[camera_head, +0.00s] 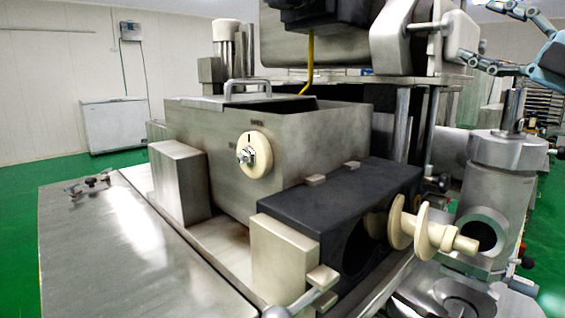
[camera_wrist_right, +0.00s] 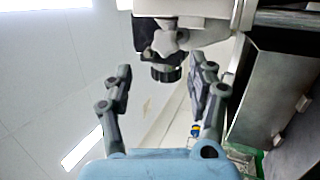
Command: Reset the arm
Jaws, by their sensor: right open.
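My right gripper (camera_head: 500,38) is at the top right of the head view, raised beside the upper part of the encrusting machine (camera_head: 270,135). Its fingers are spread and nothing is between them. In the right wrist view the open fingers of the right gripper (camera_wrist_right: 160,88) point toward a dark knob (camera_wrist_right: 166,73) under a metal part of the machine, apart from it. My left gripper shows in neither view.
A cream screw part (camera_head: 425,232) sticks out of the dark block (camera_head: 340,210) toward a metal cylinder (camera_head: 495,190). A white chest freezer (camera_head: 114,125) stands by the back wall. Green floor is clear at left.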

